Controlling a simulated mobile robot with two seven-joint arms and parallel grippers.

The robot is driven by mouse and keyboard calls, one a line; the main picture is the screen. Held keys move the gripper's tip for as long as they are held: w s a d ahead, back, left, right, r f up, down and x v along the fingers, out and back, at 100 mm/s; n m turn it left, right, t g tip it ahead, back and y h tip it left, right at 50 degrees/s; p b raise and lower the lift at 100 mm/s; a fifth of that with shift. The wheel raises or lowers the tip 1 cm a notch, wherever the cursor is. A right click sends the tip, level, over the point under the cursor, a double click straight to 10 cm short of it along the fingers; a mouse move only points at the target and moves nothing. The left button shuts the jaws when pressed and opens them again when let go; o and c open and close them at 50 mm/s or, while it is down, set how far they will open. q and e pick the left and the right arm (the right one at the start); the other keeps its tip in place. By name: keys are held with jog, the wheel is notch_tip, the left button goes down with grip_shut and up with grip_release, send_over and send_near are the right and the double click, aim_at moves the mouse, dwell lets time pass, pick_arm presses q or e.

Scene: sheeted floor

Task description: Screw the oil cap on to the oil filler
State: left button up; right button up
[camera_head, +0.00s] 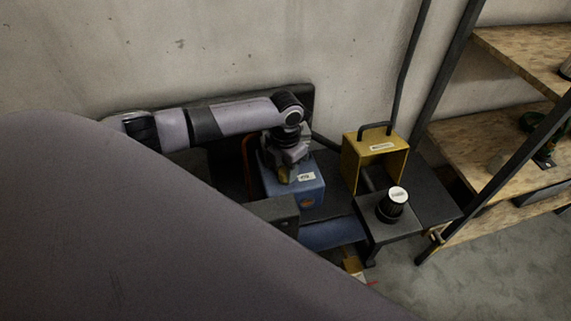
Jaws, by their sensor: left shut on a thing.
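My left arm reaches in from the left, and its gripper (285,166) points down over the blue engine box (312,193). The gripper is shut on a small yellowish piece, which I take to be the oil cap (283,175). The cap is at the box's upper left, close to its top. The oil filler is hidden under the cap and gripper, so I cannot tell whether the cap touches it. My right gripper is not in view.
A yellow box-shaped frame (361,160) with a black handle stands right of the blue box. A black cylinder with a white top (392,207) sits on a dark platform in front of it. Wooden shelves (490,150) stand at right. A concrete wall is behind.

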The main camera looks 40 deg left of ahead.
pick_arm(q)
jog(key=shift+r+m, duration=0.15)
jog(key=shift+m, duration=0.65)
jog(key=shift+w, duration=0.1)
jog(key=o, duration=1.2)
jog(key=shift+c, duration=1)
